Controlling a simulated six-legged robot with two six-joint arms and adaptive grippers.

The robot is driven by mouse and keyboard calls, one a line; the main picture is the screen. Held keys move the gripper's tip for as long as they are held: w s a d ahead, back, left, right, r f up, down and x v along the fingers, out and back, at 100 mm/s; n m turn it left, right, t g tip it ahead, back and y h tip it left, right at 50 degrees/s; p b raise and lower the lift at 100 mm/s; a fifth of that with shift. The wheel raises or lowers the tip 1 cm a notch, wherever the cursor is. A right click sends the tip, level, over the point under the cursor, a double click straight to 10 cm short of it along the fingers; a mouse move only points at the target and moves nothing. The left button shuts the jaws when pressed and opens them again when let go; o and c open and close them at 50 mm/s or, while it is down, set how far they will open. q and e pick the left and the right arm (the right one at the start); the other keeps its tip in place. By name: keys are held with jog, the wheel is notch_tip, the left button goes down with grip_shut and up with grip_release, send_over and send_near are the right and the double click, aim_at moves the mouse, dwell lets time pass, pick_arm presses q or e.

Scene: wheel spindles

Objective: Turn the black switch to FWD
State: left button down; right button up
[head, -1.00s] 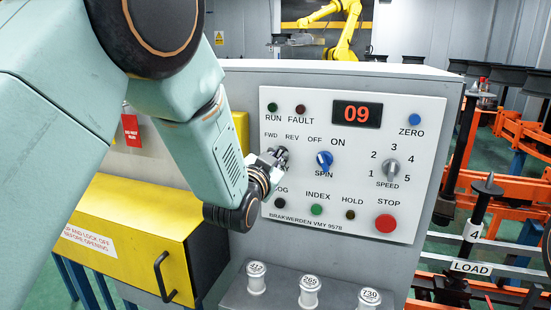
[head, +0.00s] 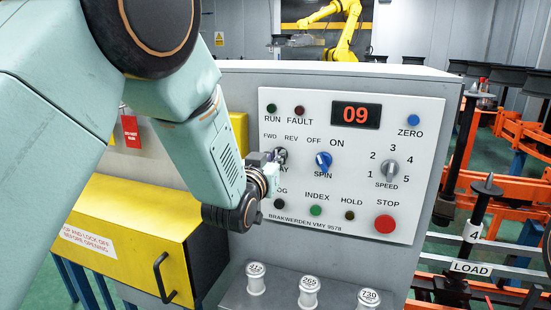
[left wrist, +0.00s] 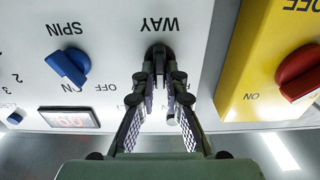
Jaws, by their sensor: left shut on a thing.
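The black switch (head: 281,154) is on the white control panel, below the FWD and REV labels and partly hidden by my left gripper (head: 270,160). In the left wrist view, which is upside down, the black switch (left wrist: 158,51) sits beside the word WAY. The fingertips of my left gripper (left wrist: 160,76) are closed on its handle from both sides. The handle looks roughly upright in that view, but the fingers cover much of it. I cannot tell which label it points to. The FWD label (head: 270,135) is up and left of the switch. My right gripper is not in view.
The blue SPIN knob (head: 324,163) is close on the right, with the SPEED knob (head: 391,168) and red STOP button (head: 385,224) beyond. A yellow box (left wrist: 268,60) with a red knob (left wrist: 298,72) stands beside the panel. Numbered spindles (head: 310,291) stand on the ledge below.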

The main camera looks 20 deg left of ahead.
pick_arm(q)
jog(key=n, duration=0.4)
jog(key=shift+a+f+n, duration=0.1)
jog(key=shift+f+n, duration=0.25)
jog(key=shift+n, duration=0.05)
jog(key=shift+s, duration=0.1)
dwell(0.3)
jog(key=c, duration=1.8)
grip_release()
jog(key=o, duration=0.4)
jog(key=shift+r, duration=0.15)
jog(key=shift+r, duration=0.1)
jog(key=s, duration=1.2)
jog(key=shift+a, duration=0.25)
jog(key=shift+w, duration=0.1)
